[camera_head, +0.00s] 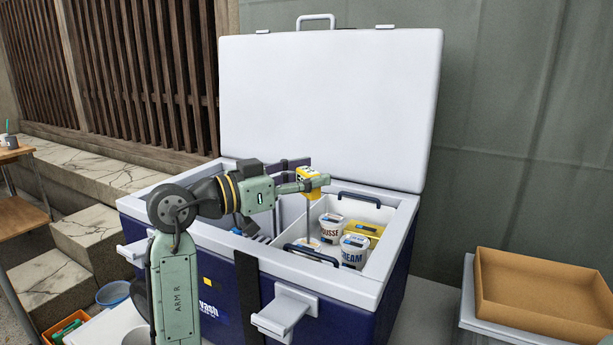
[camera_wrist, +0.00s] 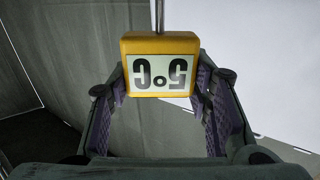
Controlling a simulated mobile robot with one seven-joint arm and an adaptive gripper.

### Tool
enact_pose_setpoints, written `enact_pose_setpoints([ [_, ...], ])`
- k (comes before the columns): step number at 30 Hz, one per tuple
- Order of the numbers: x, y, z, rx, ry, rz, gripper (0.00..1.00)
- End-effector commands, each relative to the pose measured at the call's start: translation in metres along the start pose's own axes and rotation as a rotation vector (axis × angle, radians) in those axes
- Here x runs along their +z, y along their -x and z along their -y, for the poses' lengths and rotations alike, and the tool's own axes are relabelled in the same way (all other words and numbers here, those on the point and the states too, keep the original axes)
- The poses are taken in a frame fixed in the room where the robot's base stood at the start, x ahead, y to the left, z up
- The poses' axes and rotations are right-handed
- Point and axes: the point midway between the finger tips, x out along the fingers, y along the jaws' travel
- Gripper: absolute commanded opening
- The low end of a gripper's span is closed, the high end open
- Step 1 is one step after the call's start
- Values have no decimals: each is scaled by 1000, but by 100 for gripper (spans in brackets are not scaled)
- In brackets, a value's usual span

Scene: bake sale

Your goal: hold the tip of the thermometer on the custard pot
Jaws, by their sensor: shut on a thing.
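My gripper (camera_head: 303,184) is shut on the yellow thermometer (camera_head: 316,174), held above the open cool box. In the wrist view the thermometer (camera_wrist: 160,42) sits between the two finger pads, its display reading 5°C upside down. Its thin metal probe hangs straight down into the white basket. The probe's lower end is at or just above a pale pot lid (camera_head: 308,242) near the basket's front; I cannot tell whether it touches. That pot's label is hidden, so I cannot confirm it is the custard pot. Pots marked MOUSSE (camera_head: 331,230) and CREAM (camera_head: 354,253) stand beside it.
The blue cool box (camera_head: 225,285) has its white lid (camera_head: 325,105) raised behind the arm. The white basket (camera_head: 373,213) has dark handles, and a yellow tub (camera_head: 375,229) is inside. A cardboard tray (camera_head: 540,295) stands at right. Stone steps (camera_head: 95,232) are at left.

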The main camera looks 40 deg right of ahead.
Motion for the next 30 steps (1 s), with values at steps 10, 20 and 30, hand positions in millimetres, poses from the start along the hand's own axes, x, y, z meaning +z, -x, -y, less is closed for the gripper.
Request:
enact_pose_setpoints([
  [10,0,0,0,0,0,0,18],
  [20,0,0,0,0,0,0,18],
  [30,-19,0,0,0,0,0,18],
])
